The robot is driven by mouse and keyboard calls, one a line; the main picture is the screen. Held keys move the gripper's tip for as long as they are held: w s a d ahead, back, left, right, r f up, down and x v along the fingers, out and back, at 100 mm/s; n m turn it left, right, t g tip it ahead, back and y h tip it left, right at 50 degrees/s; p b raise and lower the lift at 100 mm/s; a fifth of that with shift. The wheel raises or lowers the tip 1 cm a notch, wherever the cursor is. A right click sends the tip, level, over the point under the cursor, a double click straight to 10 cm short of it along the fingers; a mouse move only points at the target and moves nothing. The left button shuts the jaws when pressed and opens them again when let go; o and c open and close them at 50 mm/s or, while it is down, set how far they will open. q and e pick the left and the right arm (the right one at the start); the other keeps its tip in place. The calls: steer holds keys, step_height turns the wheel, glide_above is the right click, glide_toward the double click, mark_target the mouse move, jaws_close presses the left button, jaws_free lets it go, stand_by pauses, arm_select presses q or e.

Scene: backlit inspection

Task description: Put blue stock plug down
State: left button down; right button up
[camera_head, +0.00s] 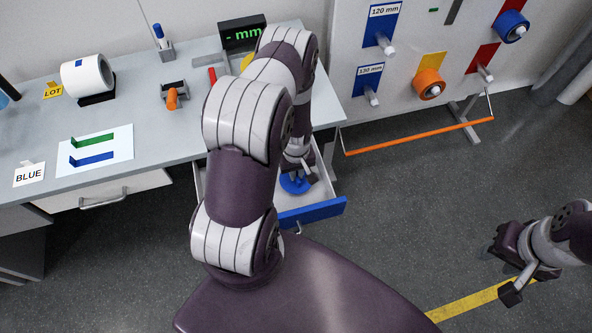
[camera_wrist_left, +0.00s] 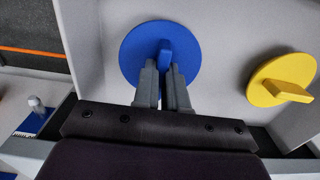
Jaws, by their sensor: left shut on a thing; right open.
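The blue stock plug (camera_head: 293,187) is a flat blue disc in the open drawer, partly hidden by my left gripper (camera_head: 300,172). In the left wrist view the blue plug (camera_wrist_left: 135,52) has a raised blue grip, and my left gripper (camera_wrist_left: 166,80) is shut on that grip. The disc looks close to the grey drawer floor; I cannot tell if it touches. A yellow plug (camera_wrist_left: 275,75) with a bar grip lies apart, to the right in the wrist view. My right gripper (camera_head: 508,272) is open and empty above the floor at the right.
The drawer has a blue front (camera_head: 318,211) and pale side walls. The grey bench (camera_head: 150,115) holds a white roll (camera_head: 84,74), a BLUE card (camera_head: 29,174) and a sheet (camera_head: 97,155). A panel with pegs (camera_head: 405,60) stands at the back right.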

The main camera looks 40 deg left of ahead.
arm_select(q)
steer(key=shift+f, duration=0.1)
steer(key=c, duration=1.6)
jaws_free()
steer(key=shift+f, duration=0.1)
steer(key=o, duration=0.4)
